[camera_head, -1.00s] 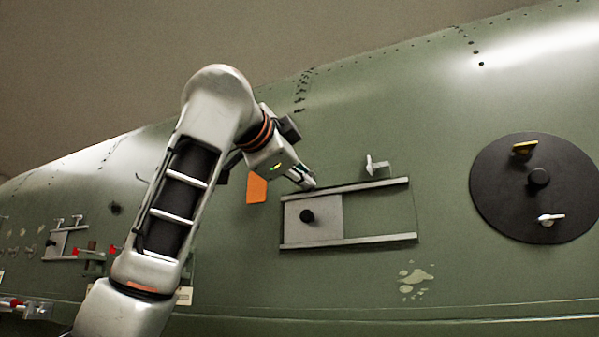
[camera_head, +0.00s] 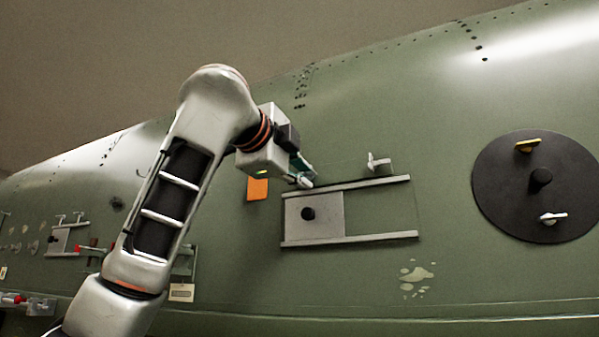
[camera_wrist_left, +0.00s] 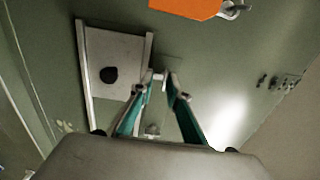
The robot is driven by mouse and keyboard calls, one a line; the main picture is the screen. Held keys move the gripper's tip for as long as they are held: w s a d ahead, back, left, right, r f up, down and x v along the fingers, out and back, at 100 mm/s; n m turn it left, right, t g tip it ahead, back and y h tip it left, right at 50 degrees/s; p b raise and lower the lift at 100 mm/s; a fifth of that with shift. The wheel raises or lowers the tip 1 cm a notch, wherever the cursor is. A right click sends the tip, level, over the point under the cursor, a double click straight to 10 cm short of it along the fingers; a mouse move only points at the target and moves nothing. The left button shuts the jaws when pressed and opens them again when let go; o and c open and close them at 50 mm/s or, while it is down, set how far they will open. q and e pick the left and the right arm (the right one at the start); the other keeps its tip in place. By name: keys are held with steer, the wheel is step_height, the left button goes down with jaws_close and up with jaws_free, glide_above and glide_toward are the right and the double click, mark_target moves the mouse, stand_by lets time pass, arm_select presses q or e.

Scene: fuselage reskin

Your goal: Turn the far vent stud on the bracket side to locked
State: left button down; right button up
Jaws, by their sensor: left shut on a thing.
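A grey sliding plate with a black knob (camera_head: 308,214) sits between two metal rails (camera_head: 380,237) on the green fuselage; the plate also shows in the left wrist view (camera_wrist_left: 118,52). My left gripper (camera_head: 304,181) is at the upper rail's left part. In the left wrist view its fingers (camera_wrist_left: 161,78) close on a small pale stud (camera_wrist_left: 158,77) beside the rail. In the head view the gripper hides this stud. A second pale stud (camera_head: 378,164) stands above the upper rail, to the right of the gripper, untouched. My right gripper is not in view.
An orange tag (camera_head: 257,189) hangs left of the gripper. A smaller railed plate (camera_head: 58,240) and red-tipped fittings are at far left.

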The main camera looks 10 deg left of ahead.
arm_select(q)
steer(key=shift+w+d+f, duration=0.25)
steer(key=shift+d+f, duration=0.2)
steer(key=shift+f, duration=0.15)
steer(key=c, duration=1.6)
jaws_free()
steer(key=shift+w+d+r, duration=0.1)
steer(key=shift+r, duration=0.05)
steer(key=s, duration=0.4)
steer(key=s+a, duration=0.1)
steer(key=s, duration=0.3)
steer(key=s+a, duration=0.1)
steer(key=s, duration=0.3)
steer(key=shift+a, duration=0.25)
steer(key=shift+w, duration=0.1)
